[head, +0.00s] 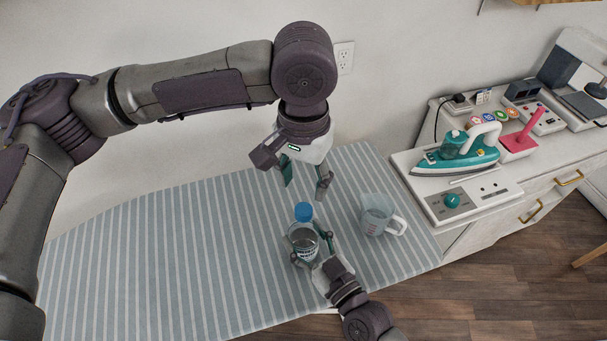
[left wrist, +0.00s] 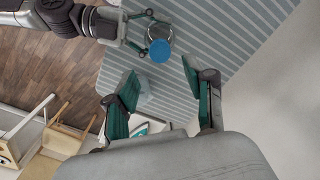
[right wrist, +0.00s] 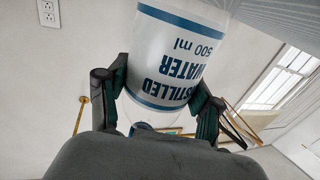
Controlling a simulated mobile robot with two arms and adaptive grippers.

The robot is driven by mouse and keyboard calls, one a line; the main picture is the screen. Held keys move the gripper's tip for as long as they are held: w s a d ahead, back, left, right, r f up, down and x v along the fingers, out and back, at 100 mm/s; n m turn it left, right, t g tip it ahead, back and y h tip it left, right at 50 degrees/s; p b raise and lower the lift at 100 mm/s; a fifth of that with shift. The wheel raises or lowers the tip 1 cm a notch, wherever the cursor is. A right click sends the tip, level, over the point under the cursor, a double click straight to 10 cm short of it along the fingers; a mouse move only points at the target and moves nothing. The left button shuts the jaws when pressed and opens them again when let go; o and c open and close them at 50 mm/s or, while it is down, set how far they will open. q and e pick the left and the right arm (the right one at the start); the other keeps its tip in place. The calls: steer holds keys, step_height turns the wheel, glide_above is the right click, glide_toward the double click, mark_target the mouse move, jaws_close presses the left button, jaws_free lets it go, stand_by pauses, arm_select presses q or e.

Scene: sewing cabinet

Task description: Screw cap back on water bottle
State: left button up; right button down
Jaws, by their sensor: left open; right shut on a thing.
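The water bottle (head: 304,246) is clear with dark blue print, and my right gripper (head: 312,248) is shut around its body above the striped board. The right wrist view shows the label reading distilled water, 500 ml, on the bottle (right wrist: 180,50) between the fingers. The blue cap (head: 303,212) shows at the bottle's top; I cannot tell whether it is seated. My left gripper (head: 304,184) is open and empty, above and apart from the cap, fingers pointing down.
The striped ironing board (head: 150,265) is mostly clear on the left. A clear measuring jug (head: 375,218) stands right of the bottle. A teal iron (head: 460,150) and a control box with a teal knob (head: 452,201) are on the white cabinet at right.

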mark_target(303, 209)
arm_select(q)
step_height(303, 209, down, 8)
steer(key=shift+r, duration=0.2)
steer(key=shift+c, duration=0.2)
jaws_close()
steer(key=m, duration=0.5)
steer(key=shift+m, duration=0.4)
steer(key=m, duration=0.5)
steer(key=shift+m, duration=0.4)
steer(key=shift+o, duration=0.6)
jaws_free()
